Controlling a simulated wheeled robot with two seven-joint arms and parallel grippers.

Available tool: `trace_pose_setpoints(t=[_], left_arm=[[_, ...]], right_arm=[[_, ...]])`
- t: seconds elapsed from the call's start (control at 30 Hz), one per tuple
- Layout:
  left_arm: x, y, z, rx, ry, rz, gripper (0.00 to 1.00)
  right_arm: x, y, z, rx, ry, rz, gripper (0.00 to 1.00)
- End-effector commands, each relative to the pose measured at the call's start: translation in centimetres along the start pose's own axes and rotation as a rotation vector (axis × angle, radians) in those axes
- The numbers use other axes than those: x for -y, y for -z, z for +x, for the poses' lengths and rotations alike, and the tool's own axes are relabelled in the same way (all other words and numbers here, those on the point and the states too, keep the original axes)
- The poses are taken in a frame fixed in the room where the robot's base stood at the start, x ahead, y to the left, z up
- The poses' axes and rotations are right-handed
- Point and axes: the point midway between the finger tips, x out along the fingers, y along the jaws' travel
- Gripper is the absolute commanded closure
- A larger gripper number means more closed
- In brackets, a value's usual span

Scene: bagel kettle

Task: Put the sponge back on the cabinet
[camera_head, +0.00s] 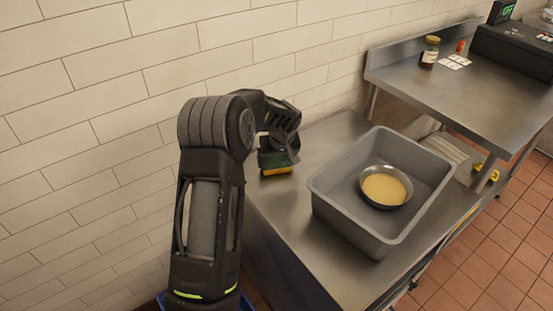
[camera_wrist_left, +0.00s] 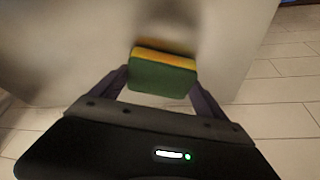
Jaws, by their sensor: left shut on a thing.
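A green and yellow sponge (camera_head: 277,171) is at the left end of the steel cabinet top (camera_head: 285,208) in the head view. My left gripper (camera_head: 277,156) is shut on it from above. In the left wrist view the sponge (camera_wrist_left: 163,73) sits between the two fingers of my left gripper (camera_wrist_left: 162,82), its green side facing the camera and its yellow side away. The sponge is at or just above the steel surface; I cannot tell whether it touches. My right gripper is not in view.
A grey tub (camera_head: 328,196) on the cabinet holds a metal bowl (camera_head: 366,198) with yellow contents. A higher steel table (camera_head: 465,92) at right bears a jar (camera_head: 430,52) and a dark machine (camera_head: 515,52). A tiled wall (camera_head: 110,120) runs behind.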

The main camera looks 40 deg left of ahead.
Motion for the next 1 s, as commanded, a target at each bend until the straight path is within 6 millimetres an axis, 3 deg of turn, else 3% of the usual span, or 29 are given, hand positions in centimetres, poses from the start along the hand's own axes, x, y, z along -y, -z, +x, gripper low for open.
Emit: trace_pose_setpoints(t=[0.1,0.13,0.3,0.7,1.0], left_arm=[[0.0,-0.2,0.4,0.000,0.000,0.000,0.53],[0.0,-0.1,0.3,0.000,0.000,0.000,0.13],[0.0,-0.1,0.2,0.000,0.000,0.000,0.00],[-0.1,0.1,-0.5,-0.002,-0.001,0.000,0.00],[-0.1,0.1,-5.8,-0.004,-0.003,0.000,0.00]], right_arm=[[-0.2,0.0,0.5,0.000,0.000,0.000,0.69],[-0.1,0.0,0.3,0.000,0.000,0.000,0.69],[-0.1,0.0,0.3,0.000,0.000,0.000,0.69],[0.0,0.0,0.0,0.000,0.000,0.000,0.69],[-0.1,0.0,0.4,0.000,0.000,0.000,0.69]])
